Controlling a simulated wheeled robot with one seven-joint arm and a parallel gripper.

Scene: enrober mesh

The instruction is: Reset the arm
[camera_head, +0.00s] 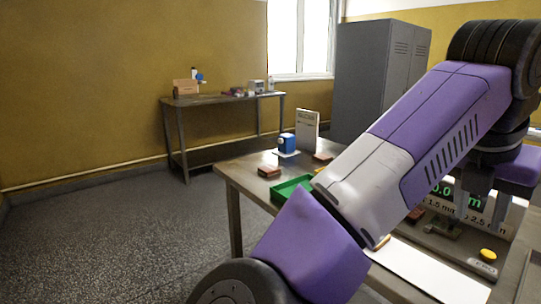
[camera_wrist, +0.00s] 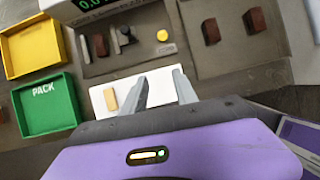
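My arm reaches across the workbench (camera_head: 233,183) in the head view, bent low at the front. The fingers hang over a white plate (camera_wrist: 97,101). A tan bar (camera_wrist: 110,100) lies on this plate, left of the left finger and apart from it. I cannot tell how high the fingers are above the plate.
The wrist view shows a green PACK tray (camera_wrist: 43,127), a yellow tray (camera_wrist: 32,70), a gauge with a green readout (camera_wrist: 92,18), a yellow button (camera_wrist: 162,36) and brown blocks (camera_wrist: 255,20). A blue device (camera_head: 287,143) and upright card (camera_head: 307,130) stand at the bench's back.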

